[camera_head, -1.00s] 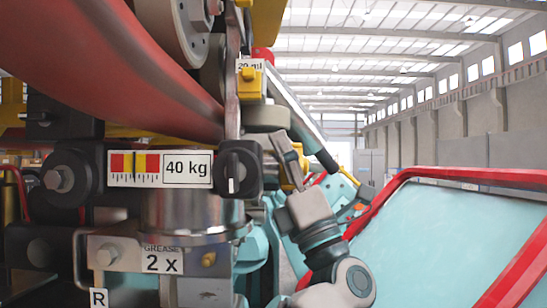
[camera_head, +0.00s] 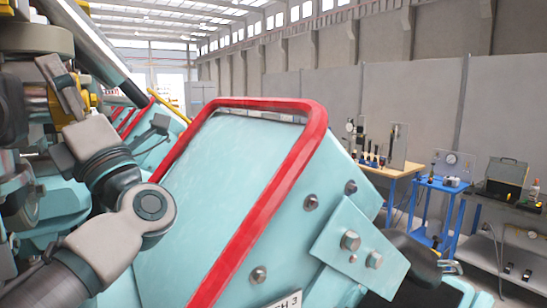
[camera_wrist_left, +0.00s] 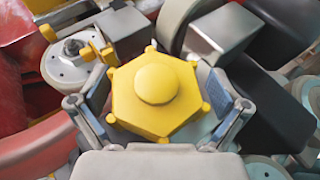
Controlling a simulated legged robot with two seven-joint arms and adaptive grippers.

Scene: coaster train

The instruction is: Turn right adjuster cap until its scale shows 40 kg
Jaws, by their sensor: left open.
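A yellow six-sided cap (camera_wrist_left: 157,96) with a round raised centre and small knobs at its corners fills the middle of the left wrist view. It appears to be the adjuster cap. My left gripper (camera_wrist_left: 158,108) is open, with one finger on each side of the cap. I cannot tell whether the fingers touch it. In the head view my left gripper (camera_head: 62,82) is at the upper left, beside dark and yellow machine parts. No scale or kg plate shows in the current views. My right gripper cannot be made out.
A teal car body with a red rim (camera_head: 300,155) fills the middle of the head view, close to my left arm. A wooden workbench (camera_head: 400,170) and a blue tool stand (camera_head: 440,184) are farther right. A red rail (camera_wrist_left: 35,145) lies left of the cap.

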